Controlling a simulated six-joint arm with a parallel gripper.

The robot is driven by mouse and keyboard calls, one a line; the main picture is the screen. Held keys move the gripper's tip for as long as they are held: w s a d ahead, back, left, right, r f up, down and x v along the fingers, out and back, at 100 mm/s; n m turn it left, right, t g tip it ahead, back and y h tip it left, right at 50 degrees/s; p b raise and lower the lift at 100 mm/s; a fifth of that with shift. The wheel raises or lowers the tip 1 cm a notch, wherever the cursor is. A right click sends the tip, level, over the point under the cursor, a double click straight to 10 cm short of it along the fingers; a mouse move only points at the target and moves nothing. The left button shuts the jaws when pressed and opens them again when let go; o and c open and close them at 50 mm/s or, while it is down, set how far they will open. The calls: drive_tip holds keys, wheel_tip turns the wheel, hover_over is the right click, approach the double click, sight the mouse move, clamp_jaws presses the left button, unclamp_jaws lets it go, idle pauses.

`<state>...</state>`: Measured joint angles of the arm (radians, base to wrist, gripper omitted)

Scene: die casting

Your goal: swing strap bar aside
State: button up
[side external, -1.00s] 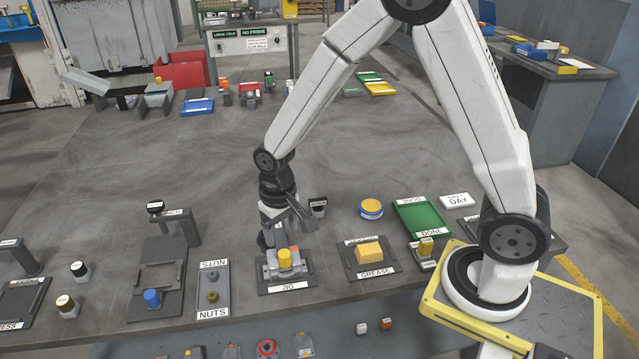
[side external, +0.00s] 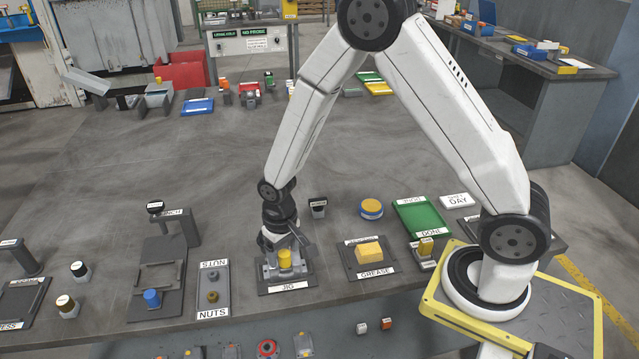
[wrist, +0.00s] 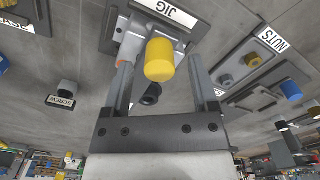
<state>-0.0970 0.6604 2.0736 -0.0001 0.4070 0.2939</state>
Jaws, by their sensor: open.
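The jig (side external: 287,287) is a dark plate with a white JIG label at the table's front edge; its label also shows at the top of the wrist view (wrist: 166,12). A yellow cylinder (side external: 285,260) stands on the grey body at the jig. My gripper (side external: 284,245) is low over the jig, just behind the cylinder. In the wrist view its two fingers stand apart, with the yellow cylinder (wrist: 159,60) showing between them. I cannot make out the strap bar as a separate piece; the gripper and cylinder hide part of the jig. I cannot tell whether the fingers touch anything.
The NUTS tray (side external: 213,292) is left of the jig, and the GREASE plate (side external: 376,270) with a yellow block is to its right. A small dark-topped block (side external: 318,208) stands behind the jig.

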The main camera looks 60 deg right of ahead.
drive_tip(key=shift+f, duration=0.65)
clamp_jaws()
idle(1.1)
